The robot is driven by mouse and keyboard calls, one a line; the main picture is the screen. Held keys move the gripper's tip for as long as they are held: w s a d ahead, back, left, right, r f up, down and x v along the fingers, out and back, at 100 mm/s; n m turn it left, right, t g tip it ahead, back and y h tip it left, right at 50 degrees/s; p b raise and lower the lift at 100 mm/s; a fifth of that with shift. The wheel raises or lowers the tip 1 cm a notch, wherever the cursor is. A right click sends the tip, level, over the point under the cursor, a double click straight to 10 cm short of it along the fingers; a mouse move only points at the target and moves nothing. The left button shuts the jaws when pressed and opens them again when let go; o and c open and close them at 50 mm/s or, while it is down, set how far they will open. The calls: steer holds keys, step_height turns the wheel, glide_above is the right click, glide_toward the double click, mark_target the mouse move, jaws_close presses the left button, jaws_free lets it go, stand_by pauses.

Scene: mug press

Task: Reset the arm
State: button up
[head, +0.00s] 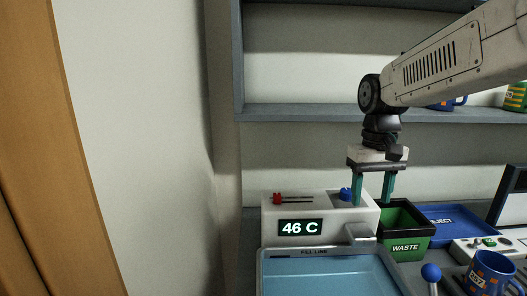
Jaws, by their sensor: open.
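My arm reaches in from the upper right. My gripper (372,198) points down with its two green fingers spread, and nothing shows between them. It is over the right end of a white unit (330,218) and the left edge of the green waste bin (404,245). The left finger appears beside the blue knob (346,194) on top of the unit. I cannot tell whether they touch. The unit also has a red slider (277,198) and a display (300,227) reading 46 C.
A basin (325,253) marked FILL LINE holds blue water in front. A blue mug (489,275) and a blue-knobbed lever (431,272) stand front right. Shelves (300,112) behind hold mugs at right.

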steer(key=s+d+f+t, duration=0.1)
steer(key=s, duration=1.1)
steer(key=s+d+f+t, duration=0.1)
steer(key=s+f, duration=0.1)
steer(key=s, duration=1)
steer(key=shift+m, duration=0.4)
